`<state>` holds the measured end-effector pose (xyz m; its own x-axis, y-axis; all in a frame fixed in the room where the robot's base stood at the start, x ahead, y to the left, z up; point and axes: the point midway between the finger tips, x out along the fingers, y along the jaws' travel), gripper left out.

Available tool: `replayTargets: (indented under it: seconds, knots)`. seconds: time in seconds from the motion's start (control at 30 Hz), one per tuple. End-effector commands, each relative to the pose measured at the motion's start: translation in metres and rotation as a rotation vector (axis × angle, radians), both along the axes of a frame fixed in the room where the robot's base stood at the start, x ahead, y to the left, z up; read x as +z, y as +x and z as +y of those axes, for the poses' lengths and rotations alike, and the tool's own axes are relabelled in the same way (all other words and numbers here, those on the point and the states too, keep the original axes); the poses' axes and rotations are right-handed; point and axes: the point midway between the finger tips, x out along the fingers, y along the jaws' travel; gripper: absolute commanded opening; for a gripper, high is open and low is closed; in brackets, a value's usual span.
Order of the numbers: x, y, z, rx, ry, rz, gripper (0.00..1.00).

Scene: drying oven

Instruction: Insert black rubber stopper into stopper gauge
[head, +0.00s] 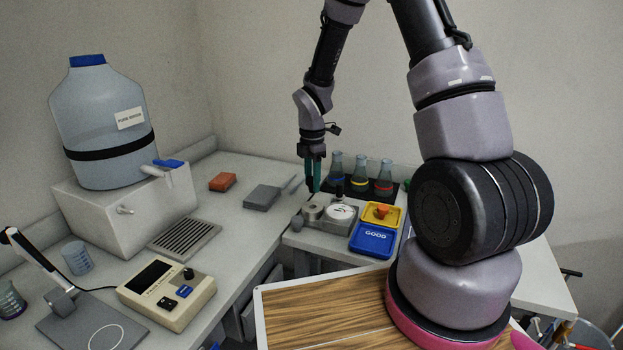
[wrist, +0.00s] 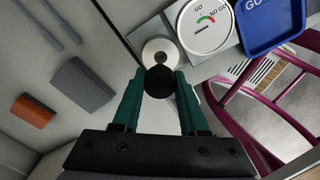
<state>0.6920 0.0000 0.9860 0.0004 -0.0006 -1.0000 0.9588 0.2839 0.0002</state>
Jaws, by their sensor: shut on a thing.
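My gripper (head: 313,188) points down over the left part of the stopper gauge. In the wrist view its two green fingers (wrist: 160,84) are shut on the black rubber stopper (wrist: 160,88), which shows as a dark round end between the tips. The stopper gauge (head: 347,226) is a grey block with a round white dial (head: 341,212) and a pale ring (head: 313,211). In the wrist view the pale ring (wrist: 160,45) with its dark centre lies just beyond the stopper, and the GO / NO GO dial (wrist: 205,27) is to its right. The stopper overlaps the ring's near edge; its height above it is unclear.
A blue GOOD tray (head: 374,240) and a yellow tray (head: 393,216) holding an orange piece stand right of the gauge. Several stoppered flasks (head: 360,175) stand behind. A grey block (head: 262,197) and an orange block (head: 222,182) lie on the left bench.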

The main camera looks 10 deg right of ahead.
Motion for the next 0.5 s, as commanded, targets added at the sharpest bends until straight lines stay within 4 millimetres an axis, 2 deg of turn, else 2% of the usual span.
replayTargets:
  seconds: [0.3,0.5]
  knots:
    - [-0.029,-0.001,0.000,0.002,-0.001,0.002,0.00]
    - [-0.040,0.000,0.000,0.001,0.000,0.001,0.00]
